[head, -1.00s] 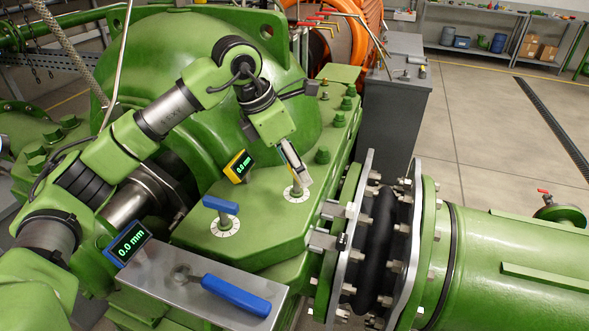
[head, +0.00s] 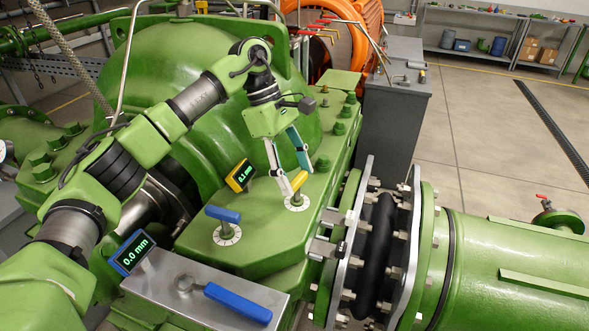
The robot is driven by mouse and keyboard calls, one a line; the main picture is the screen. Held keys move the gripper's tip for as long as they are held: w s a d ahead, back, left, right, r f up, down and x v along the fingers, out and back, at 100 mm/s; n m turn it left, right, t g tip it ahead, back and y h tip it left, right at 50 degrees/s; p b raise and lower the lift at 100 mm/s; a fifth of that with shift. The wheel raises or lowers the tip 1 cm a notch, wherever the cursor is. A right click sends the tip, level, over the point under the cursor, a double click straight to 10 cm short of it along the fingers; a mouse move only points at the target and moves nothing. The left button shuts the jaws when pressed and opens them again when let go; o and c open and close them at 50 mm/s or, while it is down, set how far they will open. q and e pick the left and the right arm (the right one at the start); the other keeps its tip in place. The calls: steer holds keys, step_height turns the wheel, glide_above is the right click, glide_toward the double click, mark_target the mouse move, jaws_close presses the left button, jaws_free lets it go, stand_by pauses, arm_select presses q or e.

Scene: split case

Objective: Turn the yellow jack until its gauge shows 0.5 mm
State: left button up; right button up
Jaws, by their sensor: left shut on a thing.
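The yellow jack (head: 299,180) has a short bar handle over a white dial (head: 296,203) on the green casing, towards its right. My left gripper (head: 296,179) comes down from above with one finger at each end of the yellow bar, shut on it. The fingers hide the ends of the bar. The yellow-framed gauge (head: 240,176) stands to the left of the jack. Its green digits are small and tilted; they seem to read 0.1 mm. My right gripper is not in view.
A blue-handled jack (head: 222,214) with its own dial stands left of the yellow one. Its blue-framed gauge (head: 133,252) reads 0.0 mm. The bolted flange (head: 348,240) rises at the right.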

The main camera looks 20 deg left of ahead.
arm_select(q)
steer(key=m+g, duration=0.1)
steer(key=m, duration=0.1)
steer(key=m+p, duration=0.1)
steer(key=m, duration=0.1)
steer(key=shift+w+d+r+m+g+y+p, duration=0.1)
steer(key=shift+w+r+m+g+y+p, duration=0.05)
steer(key=shift+m+g+y+p, duration=0.2)
steer(key=m+p, duration=0.1)
steer(key=m, duration=0.1)
steer(key=m+g+y, duration=0.1)
steer(key=m, duration=0.1)
steer(key=shift+d+m+y+p, duration=0.1)
steer(key=shift+m+y+p, duration=0.15)
steer(key=shift+p, duration=0.15)
steer(key=m+y+p, duration=0.1)
steer(key=m, duration=0.2)
steer(key=shift+w+m+g, duration=0.1)
steer(key=shift+m+g, duration=0.2)
steer(key=shift+g, duration=0.05)
steer(key=shift+d+m+y+p, duration=0.1)
steer(key=shift+m+y+p, duration=0.45)
steer(key=shift+m, duration=0.85)
steer(key=o, duration=1.1)
